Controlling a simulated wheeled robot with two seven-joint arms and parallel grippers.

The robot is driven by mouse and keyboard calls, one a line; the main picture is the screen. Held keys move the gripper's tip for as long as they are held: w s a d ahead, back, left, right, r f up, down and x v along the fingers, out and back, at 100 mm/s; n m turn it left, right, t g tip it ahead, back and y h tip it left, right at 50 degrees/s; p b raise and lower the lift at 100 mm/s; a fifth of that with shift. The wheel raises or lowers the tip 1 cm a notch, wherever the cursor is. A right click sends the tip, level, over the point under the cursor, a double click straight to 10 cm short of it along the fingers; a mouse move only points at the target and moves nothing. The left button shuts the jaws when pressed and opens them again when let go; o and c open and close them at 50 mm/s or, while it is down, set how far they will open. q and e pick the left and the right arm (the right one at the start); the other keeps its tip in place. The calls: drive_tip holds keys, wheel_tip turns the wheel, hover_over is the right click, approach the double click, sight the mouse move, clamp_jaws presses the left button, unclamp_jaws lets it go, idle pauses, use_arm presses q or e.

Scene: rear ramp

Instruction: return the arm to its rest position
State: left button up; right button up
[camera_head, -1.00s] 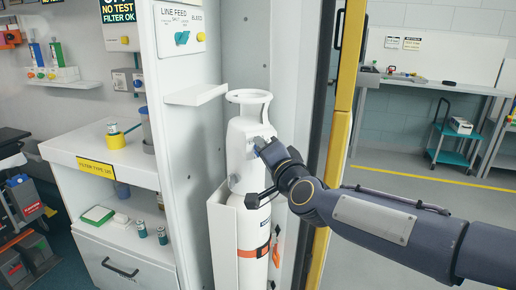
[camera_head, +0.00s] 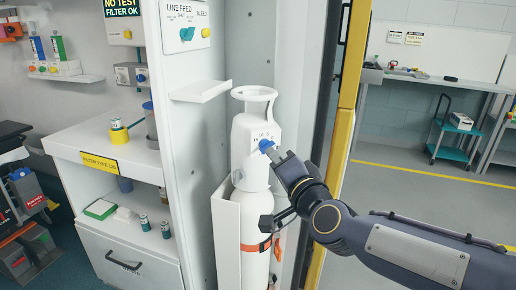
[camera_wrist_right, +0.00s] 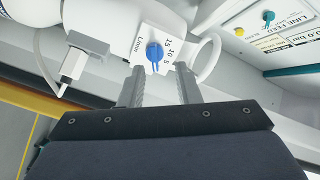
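My right gripper (camera_head: 277,160) is just below and to the right of a blue knob (camera_head: 266,145) on the white collar of a gas cylinder (camera_head: 254,215). In the right wrist view the gripper (camera_wrist_right: 160,75) has its two fingers apart with nothing between them. The blue knob (camera_wrist_right: 154,52) and its printed dial (camera_wrist_right: 168,42) are just beyond the fingertips, apart from them. My right arm (camera_head: 400,248) reaches in from the lower right. My left gripper is not in view.
The cylinder stands in a white holder (camera_head: 226,225) with an orange strap (camera_head: 252,246). A yellow door post (camera_head: 345,120) rises close behind my right arm. A shelf unit (camera_head: 72,145) stands left. Open floor (camera_head: 420,205) and a teal cart (camera_head: 452,135) lie right.

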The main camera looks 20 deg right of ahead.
drive_tip(key=shift+s+d, duration=0.1)
drive_tip(key=shift+s, duration=0.5)
drive_tip(key=s+d+f+n+g+y, duration=0.15)
drive_tip(key=s+f+n+g, duration=0.4)
drive_tip(key=s+f, duration=0.65)
drive_tip(key=s+d+f+n+g+y, duration=0.15)
drive_tip(key=s+f+n+g, duration=0.35)
drive_tip(key=s+f, duration=0.75)
wheel_tip(320, 180, up, 27)
drive_tip(key=s+m+g+p, duration=0.1)
drive_tip(key=s+p, duration=0.1)
drive_tip(key=p, duration=2.2)
drive_tip(key=shift+s+f+h, duration=0.2)
drive_tip(key=shift+h, duration=0.2)
drive_tip(key=shift+a+g, duration=0.1)
drive_tip(key=shift+g, duration=0.15)
